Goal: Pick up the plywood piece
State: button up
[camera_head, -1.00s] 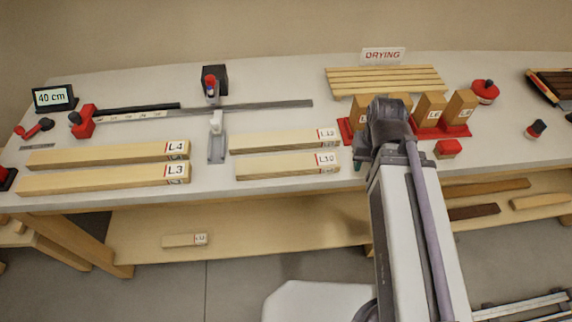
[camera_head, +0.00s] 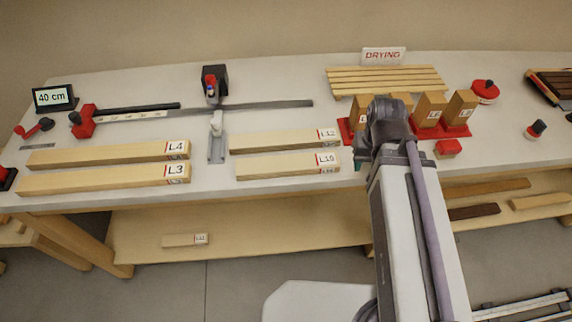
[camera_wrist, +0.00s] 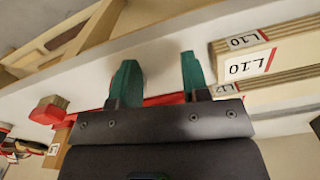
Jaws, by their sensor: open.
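My gripper (camera_wrist: 158,78) shows in the wrist view with its two teal fingers apart and nothing between them. In the head view it is mostly hidden behind my arm, near the bench's front edge, right of the board marked L10 (camera_head: 275,168). That board's marked end also shows in the wrist view (camera_wrist: 285,55), right of the fingers and apart from them. I cannot tell which piece is the plywood. Light wood boards L12 (camera_head: 275,142), L4 (camera_head: 100,155) and L3 (camera_head: 95,182) lie flat on the bench. A short labelled piece (camera_head: 180,240) lies on the lower shelf.
Upright wood blocks (camera_head: 429,108) stand in red holders right of my arm. A slatted rack (camera_head: 385,80) lies behind them by the DRYING sign (camera_head: 383,56). A stop and ruler (camera_head: 140,115) occupy the back left.

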jog(key=shift+o, duration=0.2)
jog(key=o, duration=0.8)
